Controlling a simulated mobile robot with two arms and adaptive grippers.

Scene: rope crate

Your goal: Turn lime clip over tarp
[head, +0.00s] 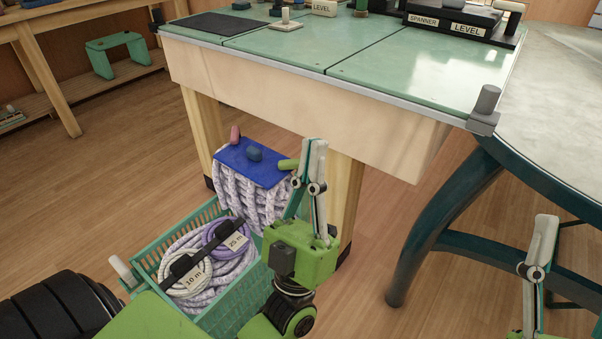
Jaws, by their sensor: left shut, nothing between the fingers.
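A blue tarp (240,168) lies on top of a thick bundle of pale purple-white rope (232,194) at the back of a green crate (216,314). The lime clip (287,164) is a short rounded piece at the tarp's right edge. Its right end meets or passes behind my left gripper's finger, so I cannot tell if they touch. My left gripper (315,148) is shut and empty, its fingers pointing up the picture just right of the clip. My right gripper (546,222) is at the lower right, far from the crate; its opening cannot be judged.
A pink clip (235,134) and a dark blue clip (254,154) are on the tarp. Labelled rope coils (190,273) lie in the crate. A green-topped workbench (290,50) stands behind, its leg close to the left gripper. A curved dark table leg (425,225) stands to the right.

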